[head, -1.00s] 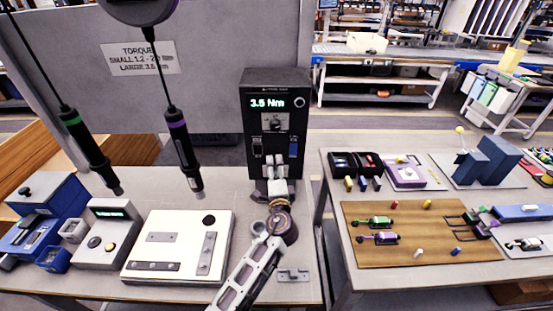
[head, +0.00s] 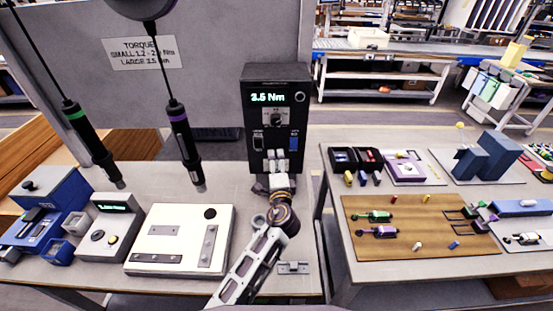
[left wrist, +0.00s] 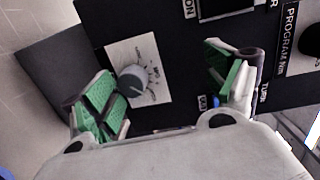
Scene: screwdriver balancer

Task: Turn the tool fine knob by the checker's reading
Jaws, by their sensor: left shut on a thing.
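The black tool controller (head: 262,90) stands at the back of the left table, its green display showing what looks like 3.5 Nm. A grey dial knob (head: 277,118) sits on its front plate. My left gripper (head: 277,162) is at the controller's lower front, below that dial. My right gripper is not in view.
Two hanging screwdrivers, green-banded (head: 92,145) and purple-banded (head: 184,146), hang over the left table. A white fixture plate (head: 150,222) lies left of my arm. A gap separates this table from the right one with its brown board (head: 400,245).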

